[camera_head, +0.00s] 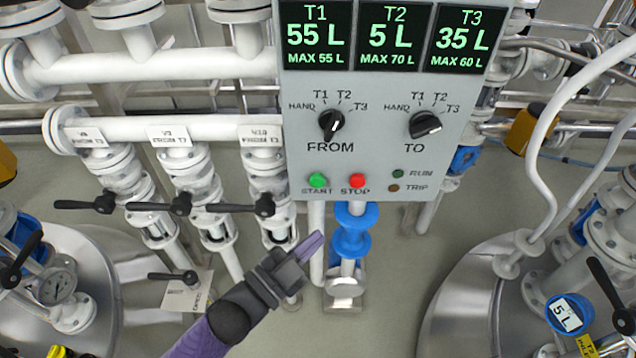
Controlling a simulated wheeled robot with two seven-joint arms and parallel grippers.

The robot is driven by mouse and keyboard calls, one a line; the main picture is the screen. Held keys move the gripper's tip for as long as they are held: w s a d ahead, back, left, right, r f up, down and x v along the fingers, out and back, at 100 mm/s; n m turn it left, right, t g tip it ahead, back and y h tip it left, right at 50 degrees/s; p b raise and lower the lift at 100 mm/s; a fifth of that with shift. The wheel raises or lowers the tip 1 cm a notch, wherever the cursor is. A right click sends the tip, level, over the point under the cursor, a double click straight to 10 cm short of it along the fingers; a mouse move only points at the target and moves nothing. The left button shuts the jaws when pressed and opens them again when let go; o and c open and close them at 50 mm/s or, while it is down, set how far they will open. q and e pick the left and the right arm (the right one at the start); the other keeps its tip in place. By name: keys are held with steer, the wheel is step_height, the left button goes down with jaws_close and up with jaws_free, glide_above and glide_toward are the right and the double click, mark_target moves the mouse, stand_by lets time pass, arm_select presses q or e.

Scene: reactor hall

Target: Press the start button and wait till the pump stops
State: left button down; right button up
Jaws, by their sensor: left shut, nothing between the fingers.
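The grey control panel (372,107) stands in the upper middle. Its displays read T1 55 L, T2 5 L and T3 35 L. The green START button (318,180) is at its lower left, with the red STOP button (356,181) beside it. The RUN lamp (398,174) looks dark green and the TRIP lamp (394,188) dull brown. The FROM knob (331,124) and TO knob (425,125) sit above the buttons. My left gripper (312,245) is shut and empty, below the START button and apart from it. My right gripper is out of view.
White pipes with black-handled valves (265,206) stand left of the panel. A blue pipe fitting (350,234) is under it, right of my gripper. Metal tanks (470,295) stand at lower left and right. A paper tag (187,291) hangs left of my arm.

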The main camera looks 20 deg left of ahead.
arm_select(q)
steer(key=b, duration=0.3)
glide_toward(334, 176)
steer(key=w+d, duration=0.1)
steer(key=d, duration=0.2)
steer(key=shift+w+a+r, duration=0.25)
steer(key=shift+w+r, duration=0.1)
steer(key=shift+w, duration=0.3)
steer(key=shift+w, duration=0.1)
stand_by(1.1)
steer(key=shift+w+a, duration=0.1)
steer(key=shift+w, duration=0.2)
steer(key=shift+w+a+b, duration=0.15)
steer(key=shift+w+b, duration=0.3)
stand_by(0.7)
steer(key=shift+s, duration=0.1)
steer(key=shift+s+d+p, duration=0.25)
steer(key=shift+s+p, duration=0.3)
steer(key=shift+s, duration=0.2)
